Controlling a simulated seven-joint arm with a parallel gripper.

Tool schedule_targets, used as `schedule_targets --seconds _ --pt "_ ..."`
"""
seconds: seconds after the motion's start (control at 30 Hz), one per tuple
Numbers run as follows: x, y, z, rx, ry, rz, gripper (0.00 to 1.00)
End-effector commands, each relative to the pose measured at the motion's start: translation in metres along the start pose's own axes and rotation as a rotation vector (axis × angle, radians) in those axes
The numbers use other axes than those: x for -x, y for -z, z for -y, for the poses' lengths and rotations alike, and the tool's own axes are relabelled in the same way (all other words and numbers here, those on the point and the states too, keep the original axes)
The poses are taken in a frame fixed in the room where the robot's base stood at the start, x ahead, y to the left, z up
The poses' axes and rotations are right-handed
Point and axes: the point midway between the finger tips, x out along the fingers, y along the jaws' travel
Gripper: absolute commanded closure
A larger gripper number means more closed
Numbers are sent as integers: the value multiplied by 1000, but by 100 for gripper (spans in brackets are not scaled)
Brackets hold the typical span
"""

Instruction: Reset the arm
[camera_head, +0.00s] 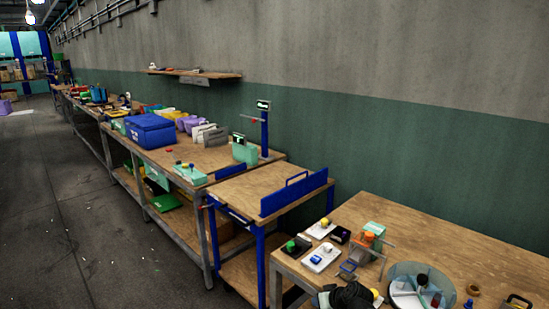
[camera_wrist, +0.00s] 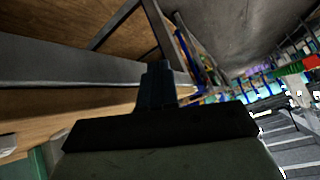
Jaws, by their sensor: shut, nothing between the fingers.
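My gripper (camera_wrist: 158,72) shows in the middle of the wrist view. Its dark fingers are together, with nothing seen between them. The wide black base of the gripper crosses the lower part of that view. A wooden worktop edge and a grey metal beam (camera_wrist: 65,68) lie to the left of the fingers, apparently apart from them. In the head view I cannot make out the fingers; a dark shape at the bottom edge, by the nearest table (camera_head: 460,245), may be part of my arm.
The nearest table holds a round divided tray (camera_head: 403,268), a white button box (camera_head: 321,257) and small coloured parts. Left of it stands a blue-framed cart (camera_head: 262,188). A long bench with a blue case (camera_head: 150,130) runs along the wall. The floor (camera_head: 80,220) at left is mostly clear.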

Motion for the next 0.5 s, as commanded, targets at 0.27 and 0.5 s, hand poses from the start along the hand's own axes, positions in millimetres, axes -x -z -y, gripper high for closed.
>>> schedule_targets --seconds 0.27,0.5 --pt "-38 -91 1 -85 2 210 100" --pt "-59 -182 6 -164 -15 415 100"
